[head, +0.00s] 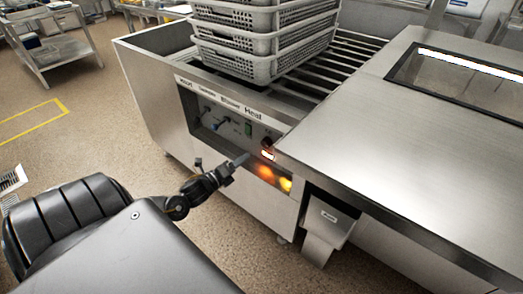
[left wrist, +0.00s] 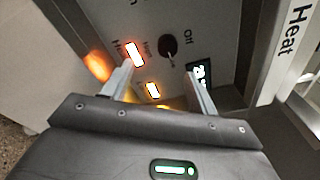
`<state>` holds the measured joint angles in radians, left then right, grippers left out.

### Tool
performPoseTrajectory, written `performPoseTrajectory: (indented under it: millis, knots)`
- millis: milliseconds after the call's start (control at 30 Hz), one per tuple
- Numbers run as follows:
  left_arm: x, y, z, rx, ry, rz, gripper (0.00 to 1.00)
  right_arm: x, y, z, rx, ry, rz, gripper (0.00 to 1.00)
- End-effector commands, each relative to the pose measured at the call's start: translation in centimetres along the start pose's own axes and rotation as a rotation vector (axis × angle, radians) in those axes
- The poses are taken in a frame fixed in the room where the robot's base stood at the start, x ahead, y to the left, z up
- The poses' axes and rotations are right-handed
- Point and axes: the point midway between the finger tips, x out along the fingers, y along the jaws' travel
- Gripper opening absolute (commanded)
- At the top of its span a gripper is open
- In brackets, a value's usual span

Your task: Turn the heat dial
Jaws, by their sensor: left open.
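The heat dial (left wrist: 167,45) is a small round black knob on a grey control panel, with "Off" and "High" printed by it. In the head view the panel (head: 230,125) is recessed in the machine's side under a "Heat" label, and a dark knob (head: 267,142) shows there. My left gripper (head: 240,160) is close in front of the panel. In the left wrist view my left gripper (left wrist: 159,73) is open and empty, its fingers apart with the dial beyond their tips, roughly between them. I see no contact with the dial. My right gripper is not in view.
Orange lights (left wrist: 134,54) and a small lit display (left wrist: 199,73) flank the dial. The panel's frame (left wrist: 285,50) stands out at the right. Grey perforated baskets (head: 265,45) are stacked on the machine's rails. A steel counter (head: 400,130) juts out at the right.

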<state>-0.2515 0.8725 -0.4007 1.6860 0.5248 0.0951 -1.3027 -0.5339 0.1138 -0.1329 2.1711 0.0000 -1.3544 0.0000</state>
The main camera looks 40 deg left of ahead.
Motion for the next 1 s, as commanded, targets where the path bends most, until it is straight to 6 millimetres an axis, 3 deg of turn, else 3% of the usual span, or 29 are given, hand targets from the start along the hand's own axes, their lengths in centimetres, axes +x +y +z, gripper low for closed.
performPoseTrajectory:
  millis: [100,333,800,1000]
  knots:
    - [0.2,-1.0,0.1,0.037,0.004,-0.033,0.58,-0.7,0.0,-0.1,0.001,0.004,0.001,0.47]
    - [1.0,-1.2,0.3,0.039,0.0,-0.035,0.58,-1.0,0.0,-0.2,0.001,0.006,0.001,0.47]
    - [9.0,-1.4,0.2,0.037,0.0,-0.034,0.58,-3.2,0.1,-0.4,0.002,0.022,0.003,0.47]
    - [10.7,-1.4,0.2,0.036,0.002,-0.032,0.58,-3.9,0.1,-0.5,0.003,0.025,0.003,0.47]
